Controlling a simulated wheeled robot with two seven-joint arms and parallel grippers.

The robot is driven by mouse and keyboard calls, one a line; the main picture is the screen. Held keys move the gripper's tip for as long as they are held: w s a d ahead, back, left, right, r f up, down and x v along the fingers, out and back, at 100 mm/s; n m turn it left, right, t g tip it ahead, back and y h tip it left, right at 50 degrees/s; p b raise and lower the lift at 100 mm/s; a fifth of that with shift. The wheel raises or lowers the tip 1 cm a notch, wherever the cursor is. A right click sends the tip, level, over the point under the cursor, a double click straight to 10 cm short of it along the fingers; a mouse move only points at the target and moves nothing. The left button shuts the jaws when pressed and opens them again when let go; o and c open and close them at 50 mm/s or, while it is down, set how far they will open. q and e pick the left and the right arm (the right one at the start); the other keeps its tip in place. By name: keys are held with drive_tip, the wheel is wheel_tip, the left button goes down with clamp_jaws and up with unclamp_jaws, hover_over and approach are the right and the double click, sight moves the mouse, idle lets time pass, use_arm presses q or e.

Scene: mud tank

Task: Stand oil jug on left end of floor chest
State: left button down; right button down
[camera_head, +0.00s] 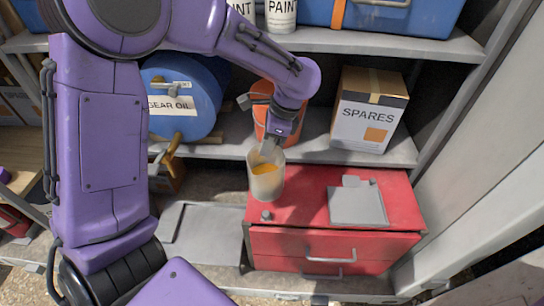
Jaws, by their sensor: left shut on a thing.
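The oil jug (266,182) is a pale, translucent vessel with orange-yellow oil showing inside. It is upright at the left end of the red floor chest (300,206), near the back left of its top. I cannot tell whether its base touches the chest. My left gripper (268,149) is shut on the jug's upper part, coming down from above, and its wrist hides part of what lies behind. My right gripper is not in view.
A grey flat plate (357,207) lies on the chest's right part. Behind, the shelf holds a SPARES box (367,112), an orange container (262,88) and a blue GEAR OIL drum (180,97). A small grey knob (266,215) sits at the chest's front left.

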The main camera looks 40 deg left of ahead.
sight(273, 154)
use_arm(q)
drive_tip(key=w+f, duration=0.1)
drive_tip(key=f, duration=0.2)
drive_tip(key=w+a+f+p, duration=0.1)
drive_tip(key=w+f, duration=0.2)
drive_tip(key=f, duration=0.2)
drive_tip(key=shift+w+a+f, duration=0.3)
drive_tip(key=shift+w+f, duration=0.05)
drive_tip(key=c, duration=1.2)
unclamp_jaws()
drive_tip(key=shift+s, duration=0.15)
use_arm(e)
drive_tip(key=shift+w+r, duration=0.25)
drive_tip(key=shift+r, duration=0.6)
use_arm(q)
drive_tip(key=b+v, duration=0.1)
drive_tip(key=v, duration=0.6)
drive_tip(key=shift+d+r, duration=0.15)
drive_tip(key=shift+r, duration=0.1)
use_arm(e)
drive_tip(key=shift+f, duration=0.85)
